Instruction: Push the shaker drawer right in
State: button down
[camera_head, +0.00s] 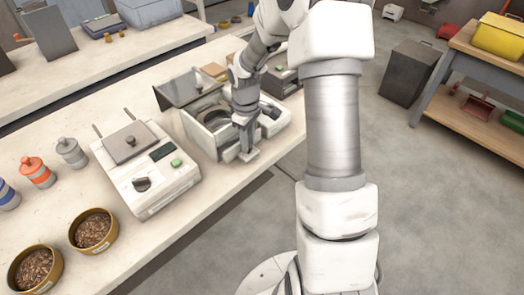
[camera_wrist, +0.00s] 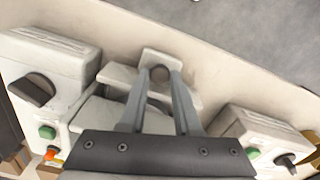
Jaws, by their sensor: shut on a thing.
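The shaker (camera_head: 203,142) is a white machine on the bench in the head view, with a dark lid (camera_head: 188,86) raised at its back. Its pale drawer (camera_head: 230,154) sticks out at the front, towards the bench edge. My gripper (camera_head: 245,152) reaches down from above at the drawer's front. In the wrist view the two grey fingers of my gripper (camera_wrist: 160,74) come together at the drawer's front end (camera_wrist: 160,57) and are shut on it. The fingers hide part of the grip, and my gripper's dark body hides much of the machine.
A white device (camera_head: 145,168) with a knob and green button stands left of the shaker. Two bowls of pellets (camera_head: 92,230) (camera_head: 36,268) and several bottles (camera_head: 38,171) stand further left. A strip of bare bench (camera_wrist: 110,25) lies before the drawer.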

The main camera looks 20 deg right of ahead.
jog(key=shift+w+a+r, duration=0.1)
jog(key=shift+w+a, duration=0.15)
jog(key=shift+w, duration=0.4)
jog(key=shift+w+a, duration=0.2)
jog(key=shift+w, duration=0.4)
jog(key=c, duration=0.6)
grip_release()
jog(key=shift+r, duration=0.2)
notch_tip(320, 180, up, 17)
jog(key=shift+f+p, duration=0.1)
jog(key=shift+p, duration=0.6)
